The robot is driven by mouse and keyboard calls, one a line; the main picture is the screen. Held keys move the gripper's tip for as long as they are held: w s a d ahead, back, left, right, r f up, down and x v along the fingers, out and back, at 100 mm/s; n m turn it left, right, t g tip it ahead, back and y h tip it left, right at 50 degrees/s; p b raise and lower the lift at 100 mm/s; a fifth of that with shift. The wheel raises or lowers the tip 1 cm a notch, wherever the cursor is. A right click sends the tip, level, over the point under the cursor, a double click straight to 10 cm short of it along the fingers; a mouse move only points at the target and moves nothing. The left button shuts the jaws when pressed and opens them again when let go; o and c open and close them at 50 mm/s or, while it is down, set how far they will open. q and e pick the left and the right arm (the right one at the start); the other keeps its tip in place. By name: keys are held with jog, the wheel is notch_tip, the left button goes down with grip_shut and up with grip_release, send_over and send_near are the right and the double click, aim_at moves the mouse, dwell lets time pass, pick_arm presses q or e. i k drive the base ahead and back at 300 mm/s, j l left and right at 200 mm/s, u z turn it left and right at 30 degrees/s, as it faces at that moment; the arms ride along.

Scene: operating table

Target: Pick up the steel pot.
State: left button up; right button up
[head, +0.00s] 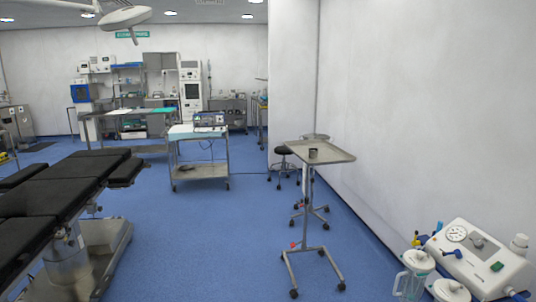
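A small dark steel pot (312,153) stands on the grey tray of a wheeled instrument stand (335,157), right of the picture's middle. It looks upright and small at this distance. Neither of my grippers shows in the head view, so their state is hidden.
A black operating table (60,183) fills the left. A cart (200,170) with a device stands mid-room. A stool (283,150) is behind the stand. A white machine with jars (480,255) is at the lower right. Blue floor (200,240) is clear in the middle.

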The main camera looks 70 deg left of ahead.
aim_at(313, 152)
jog(key=u, duration=1.85)
